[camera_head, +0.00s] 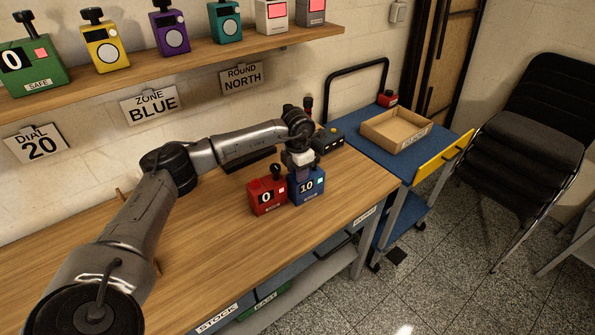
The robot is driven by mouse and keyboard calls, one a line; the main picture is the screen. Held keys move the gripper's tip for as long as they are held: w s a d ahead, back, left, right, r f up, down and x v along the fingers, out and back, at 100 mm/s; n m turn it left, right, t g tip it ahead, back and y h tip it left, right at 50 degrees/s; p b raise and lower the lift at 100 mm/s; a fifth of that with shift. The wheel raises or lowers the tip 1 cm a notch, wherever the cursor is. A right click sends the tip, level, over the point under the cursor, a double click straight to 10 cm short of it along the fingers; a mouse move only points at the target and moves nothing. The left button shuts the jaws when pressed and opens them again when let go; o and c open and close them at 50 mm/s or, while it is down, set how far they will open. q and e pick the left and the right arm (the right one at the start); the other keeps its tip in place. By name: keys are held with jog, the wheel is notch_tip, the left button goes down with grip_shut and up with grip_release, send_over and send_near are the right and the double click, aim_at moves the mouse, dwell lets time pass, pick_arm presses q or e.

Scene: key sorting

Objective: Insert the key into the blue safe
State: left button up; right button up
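The blue safe (307,188) stands upright on the wooden workbench and its front shows the number 10. My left arm reaches in from the left, and my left gripper (300,160) is directly over the top of the blue safe. It points down and touches or nearly touches the safe's top. Its fingers are too small and covered to tell whether they are open or shut. I cannot make out a key, in the gripper or in the safe. My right gripper is not in view.
A red safe (267,196) showing 0 stands close to the left of the blue safe. A dark box (327,144) is just behind. The shelf (190,67) holds several coloured safes. A blue cart at right carries a cardboard tray (372,133). The bench front is clear.

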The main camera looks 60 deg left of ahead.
pick_arm(q)
notch_tip(320, 180, up, 14)
jog(key=b, duration=0.1)
jog(key=shift+f, duration=0.15)
dwell(0.3)
